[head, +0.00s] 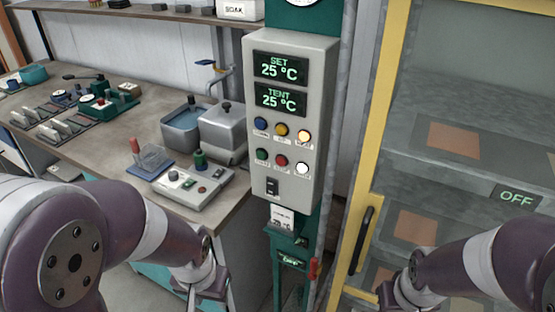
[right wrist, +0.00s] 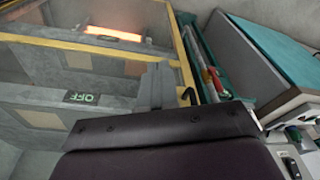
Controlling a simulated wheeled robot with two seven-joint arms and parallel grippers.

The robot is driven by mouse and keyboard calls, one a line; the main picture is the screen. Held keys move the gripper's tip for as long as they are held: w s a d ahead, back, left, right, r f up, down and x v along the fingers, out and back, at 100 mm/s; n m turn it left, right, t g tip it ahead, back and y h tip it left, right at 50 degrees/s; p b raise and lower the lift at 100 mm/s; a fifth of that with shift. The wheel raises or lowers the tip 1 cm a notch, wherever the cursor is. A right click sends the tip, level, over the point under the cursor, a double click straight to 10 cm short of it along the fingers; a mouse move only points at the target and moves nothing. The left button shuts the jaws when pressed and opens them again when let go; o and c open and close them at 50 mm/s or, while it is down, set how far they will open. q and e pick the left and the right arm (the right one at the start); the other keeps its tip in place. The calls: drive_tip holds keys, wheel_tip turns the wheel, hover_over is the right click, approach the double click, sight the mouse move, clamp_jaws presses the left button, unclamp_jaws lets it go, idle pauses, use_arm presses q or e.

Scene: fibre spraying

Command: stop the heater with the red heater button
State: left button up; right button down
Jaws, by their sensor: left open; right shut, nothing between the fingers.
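A grey control panel (head: 292,110) on a green post has two displays, SET and TENT, each reading 25 °C. A red button (head: 281,160) is in the middle of its lower row, between a green button (head: 262,155) and a white lit one (head: 302,168). The small labels are too blurred to read. My left gripper (head: 207,297) is open at the bottom edge, below and left of the panel, apart from the buttons. My right gripper (head: 400,297) is low at the right, mostly hidden. In the right wrist view its fingers (right wrist: 152,86) are shut and empty.
A yellow-framed enclosure (head: 378,110) stands right of the panel, with an OFF sign (head: 516,197) inside. An orange glowing bar (right wrist: 113,34) shows in the right wrist view. A cluttered workbench (head: 95,140) is at the left.

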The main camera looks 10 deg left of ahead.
drive_tip(key=w+a+r+n+t+y+p, duration=0.2)
drive_tip(key=w+a+r+n+t, duration=0.2)
drive_tip(key=w+a, duration=0.3)
drive_tip(key=w+a+r+n+t+y+p, duration=0.1)
drive_tip(key=w+a+r+n+t+p, duration=0.3)
drive_tip(key=a, duration=0.5)
drive_tip(key=a+r+n+t+y+p, duration=0.1)
drive_tip(key=a+r+n+t+y, duration=0.3)
drive_tip(key=a, duration=0.8)
wheel_tip(320, 180, up, 4)
drive_tip(key=shift+s+a+f+n+t, duration=0.1)
drive_tip(key=shift+s+a+n+t, duration=0.2)
drive_tip(key=shift+n+t, duration=0.55)
